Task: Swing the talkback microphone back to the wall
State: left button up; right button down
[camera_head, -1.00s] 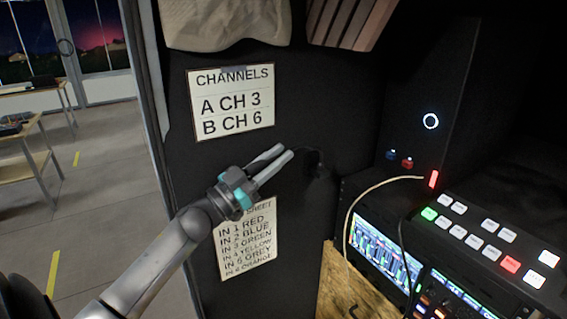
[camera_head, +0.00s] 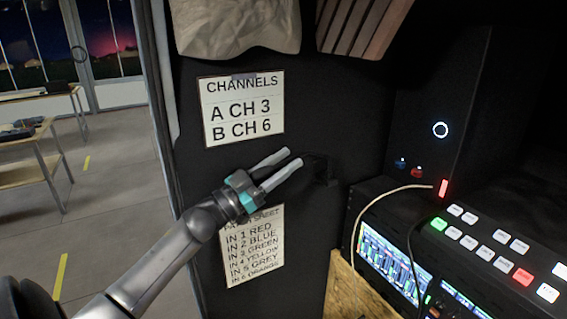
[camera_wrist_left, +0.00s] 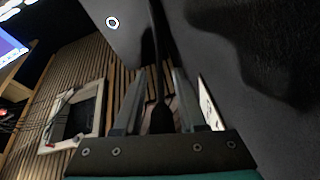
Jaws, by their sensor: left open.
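The talkback microphone is a dark shape (camera_head: 320,168) on the black wall, hard to make out against it. In the left wrist view a thin dark stem (camera_wrist_left: 157,45) runs down between the fingers, probably the microphone's arm; its lower end is lost in shadow. My left gripper (camera_head: 294,157) is open, its fingertips just left of the dark shape in the head view. In the left wrist view the fingers (camera_wrist_left: 158,88) stand on either side of the stem. I cannot tell whether they touch it. My right gripper is not in view.
A channels sign (camera_head: 243,108) and a patch sheet (camera_head: 253,250) hang on the wall around my left arm. A switcher panel (camera_head: 490,235) with lit buttons and a screen (camera_head: 390,258) stand at right, with a pale cable (camera_head: 385,192).

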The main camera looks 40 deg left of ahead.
pick_arm(q)
jog(key=shift+f, duration=0.1)
jog(key=shift+s+a+f, duration=0.2)
jog(key=shift+s+f, duration=0.1)
jog(key=shift+s, duration=0.2)
jog(key=b+v, duration=0.2)
jog(key=v, duration=1.2)
jog(key=shift+b, duration=0.35)
jog(key=shift+r, duration=0.1)
